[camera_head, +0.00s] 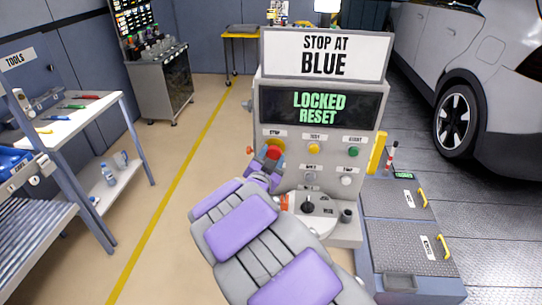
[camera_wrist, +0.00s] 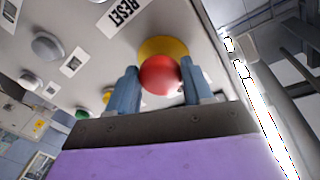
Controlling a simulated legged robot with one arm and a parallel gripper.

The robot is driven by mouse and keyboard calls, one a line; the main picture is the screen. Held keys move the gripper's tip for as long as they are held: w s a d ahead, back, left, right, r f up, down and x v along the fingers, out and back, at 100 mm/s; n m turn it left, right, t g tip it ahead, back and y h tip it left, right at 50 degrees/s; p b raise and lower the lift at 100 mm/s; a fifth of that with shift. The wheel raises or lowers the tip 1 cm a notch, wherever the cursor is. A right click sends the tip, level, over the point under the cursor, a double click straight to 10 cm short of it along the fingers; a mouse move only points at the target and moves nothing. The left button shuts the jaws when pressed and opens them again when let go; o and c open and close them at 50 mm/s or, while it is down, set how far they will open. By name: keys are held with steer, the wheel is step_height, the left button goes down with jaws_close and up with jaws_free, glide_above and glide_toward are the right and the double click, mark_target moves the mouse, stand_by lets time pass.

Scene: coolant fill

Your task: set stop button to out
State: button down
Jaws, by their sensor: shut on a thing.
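The red stop button (camera_head: 274,153) sits on a yellow base at the left of the grey console's panel (camera_head: 330,153), under a small label. In the wrist view the round red button (camera_wrist: 160,75) stands in front of its yellow base (camera_wrist: 163,46). My gripper (camera_head: 266,160) reaches the panel from below. In the wrist view my gripper's two blue-grey fingers (camera_wrist: 157,84) are shut on the red button, one on each side. In the head view my gripper hides part of the button.
The console screen (camera_head: 320,107) reads LOCKED RESET, and a sign above it (camera_head: 325,54) reads STOP AT BLUE. A yellow button (camera_head: 314,149) and a green button (camera_head: 353,152) are to the right. A black knob (camera_head: 308,207) is below. A car (camera_head: 480,70) stands at right.

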steer(key=shift+s+r, duration=0.15)
steer(key=shift+s, duration=0.3)
steer(key=c, duration=0.8)
jaws_free()
steer(key=shift+c, duration=0.2)
steer(key=shift+o, duration=0.8)
steer(key=shift+s, duration=0.15)
steer(key=shift+o, duration=1.1)
